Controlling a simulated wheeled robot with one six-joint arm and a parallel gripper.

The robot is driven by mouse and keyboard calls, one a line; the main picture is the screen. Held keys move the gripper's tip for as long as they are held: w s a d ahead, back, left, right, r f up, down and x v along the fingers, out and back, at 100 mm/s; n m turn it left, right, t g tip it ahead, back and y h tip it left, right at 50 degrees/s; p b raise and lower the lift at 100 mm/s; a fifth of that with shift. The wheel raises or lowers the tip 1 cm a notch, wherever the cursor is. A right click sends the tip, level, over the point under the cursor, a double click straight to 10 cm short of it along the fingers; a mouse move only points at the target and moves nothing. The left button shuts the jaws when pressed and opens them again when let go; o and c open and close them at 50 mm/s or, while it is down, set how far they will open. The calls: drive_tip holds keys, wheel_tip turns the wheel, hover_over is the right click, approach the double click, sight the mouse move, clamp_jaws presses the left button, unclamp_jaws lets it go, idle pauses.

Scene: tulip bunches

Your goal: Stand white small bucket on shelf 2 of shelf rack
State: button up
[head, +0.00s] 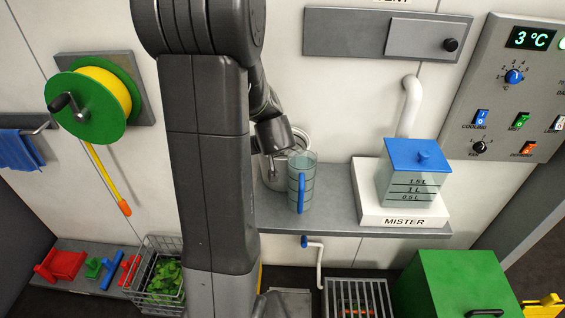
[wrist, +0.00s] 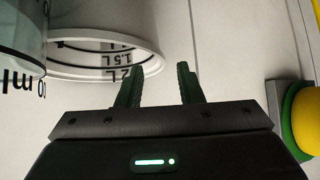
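A white bucket (wrist: 105,65) with black litre marks fills the upper left of the wrist view, its pale rim facing my gripper. In the head view a pale round vessel, apparently this bucket (head: 301,140), stands on the grey wall shelf, partly hidden by my arm. My gripper (wrist: 160,86) is open, its two dark fingers apart. The left finger overlaps the bucket's rim in the picture; I cannot tell whether it touches. In the head view my gripper (head: 273,158) is just above the shelf, beside the bucket. I cannot identify a shelf rack in either view.
A clear jug with a blue handle (head: 301,185) stands close by on the grey shelf (head: 340,215). The mister (head: 412,180) stands to its right. A hose reel (head: 90,105) is on the wall at left. A green box (head: 455,285) and wire basket (head: 158,275) are below.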

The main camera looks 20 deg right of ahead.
drive_tip(key=x, duration=0.3)
drive_tip(key=shift+w+d+f+p, duration=0.1)
drive_tip(key=shift+d+f+p, duration=0.15)
drive_tip(key=shift+d+p, duration=0.15)
drive_tip(key=shift+x, duration=0.8)
clamp_jaws()
